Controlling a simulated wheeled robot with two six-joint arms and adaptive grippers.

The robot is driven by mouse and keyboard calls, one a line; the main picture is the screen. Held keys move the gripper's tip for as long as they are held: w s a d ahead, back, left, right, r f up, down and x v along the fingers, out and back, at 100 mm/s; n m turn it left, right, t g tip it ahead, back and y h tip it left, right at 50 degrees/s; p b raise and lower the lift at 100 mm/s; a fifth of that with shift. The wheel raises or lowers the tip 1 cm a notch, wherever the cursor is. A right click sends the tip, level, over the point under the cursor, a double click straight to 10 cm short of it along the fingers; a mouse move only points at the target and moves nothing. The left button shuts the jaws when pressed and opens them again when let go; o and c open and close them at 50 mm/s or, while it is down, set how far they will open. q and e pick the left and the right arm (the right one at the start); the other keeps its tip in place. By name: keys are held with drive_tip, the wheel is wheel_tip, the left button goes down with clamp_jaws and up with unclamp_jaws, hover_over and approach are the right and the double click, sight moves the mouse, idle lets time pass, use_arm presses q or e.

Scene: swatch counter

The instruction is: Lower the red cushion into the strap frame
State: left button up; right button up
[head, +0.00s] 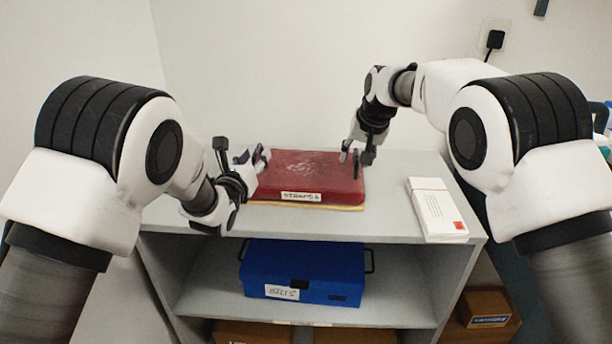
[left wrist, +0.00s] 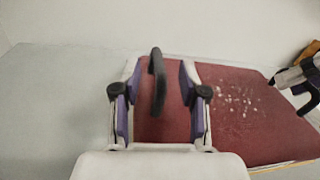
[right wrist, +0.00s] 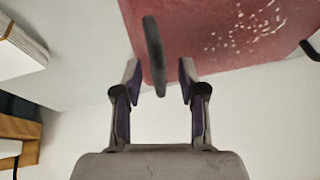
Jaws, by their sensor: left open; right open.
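The red cushion (head: 315,172) lies flat on the grey counter, with a white label on its front and pale specks on top. A thin tan edge (head: 345,208) shows beneath it; I cannot tell whether this is the strap frame. My left gripper (head: 262,157) is open at the cushion's left end. A black loop (left wrist: 157,75) stands between its fingers in the left wrist view. My right gripper (head: 357,158) is open at the right end. Another black loop (right wrist: 153,50) stands between its fingers in the right wrist view. Neither gripper visibly grips a loop.
A white stack of cards or envelopes (head: 437,210) lies on the counter to the right. A blue box (head: 305,270) with black handles stands on the shelf below. Cardboard boxes (head: 487,308) are lower down. The wall (head: 270,70) closes off the back.

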use_arm(q)
drive_tip(key=shift+c, duration=0.4)
use_arm(e)
drive_tip(key=shift+c, duration=0.3)
use_arm(q)
clamp_jaws()
use_arm(e)
clamp_jaws()
use_arm(q)
drive_tip(key=shift+r, duration=0.15)
use_arm(e)
drive_tip(key=shift+r, duration=0.1)
